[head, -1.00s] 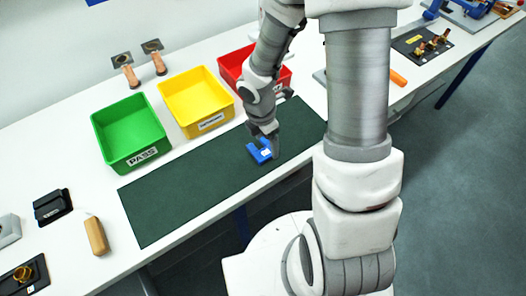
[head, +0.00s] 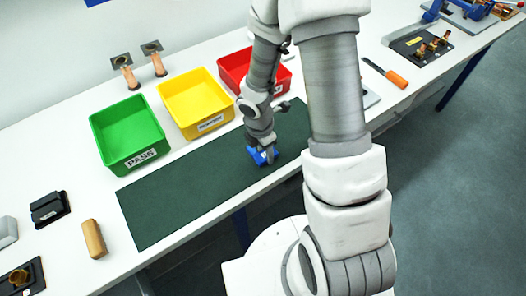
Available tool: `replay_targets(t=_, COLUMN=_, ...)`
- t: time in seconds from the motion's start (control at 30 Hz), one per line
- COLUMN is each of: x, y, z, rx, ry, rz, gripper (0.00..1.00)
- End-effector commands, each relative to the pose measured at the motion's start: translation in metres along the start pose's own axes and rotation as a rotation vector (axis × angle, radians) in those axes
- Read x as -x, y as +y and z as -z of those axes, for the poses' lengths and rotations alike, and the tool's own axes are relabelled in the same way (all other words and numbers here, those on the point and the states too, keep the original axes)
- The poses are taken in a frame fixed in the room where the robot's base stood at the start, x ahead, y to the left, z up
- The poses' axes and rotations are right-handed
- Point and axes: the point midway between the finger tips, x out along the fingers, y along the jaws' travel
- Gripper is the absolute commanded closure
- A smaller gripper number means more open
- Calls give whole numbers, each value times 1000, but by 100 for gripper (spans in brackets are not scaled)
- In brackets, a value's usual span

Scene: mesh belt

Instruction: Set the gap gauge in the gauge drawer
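A blue C-shaped piece with a small white label (head: 254,157), which looks like the gap gauge, is on the dark green mat (head: 180,202), toward its right end. My gripper (head: 267,156) reaches down onto it from above and covers part of it. The fingers overlap the blue piece, but I cannot tell whether they are closed on it. It looks to be at mat level. I cannot make out a gauge drawer in this view.
Green (head: 105,150), yellow (head: 178,118) and red (head: 227,80) bins stand behind the mat. A wooden-handled piece (head: 94,239) and black blocks (head: 48,208) lie at left. An orange-handled tool (head: 395,78) lies at right.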

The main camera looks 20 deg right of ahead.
Motion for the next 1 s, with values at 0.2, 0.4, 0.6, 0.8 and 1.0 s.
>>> replay_targets(t=0.2, x=0, y=0, z=0, rx=0, ry=0, rz=0, gripper=100)
replay_targets(t=0.4, x=0, y=0, z=0, rx=0, ry=0, rz=-1, gripper=100)
replay_targets(t=0.6, x=2, y=0, z=0, rx=0, ry=0, rz=-1, gripper=100)
replay_targets(t=0.8, x=15, y=1, z=-2, rx=-2, ry=0, rz=-3, gripper=100)
replay_targets(t=1.0, x=47, y=-4, z=-11, rx=-6, ry=-1, rz=-3, gripper=100)
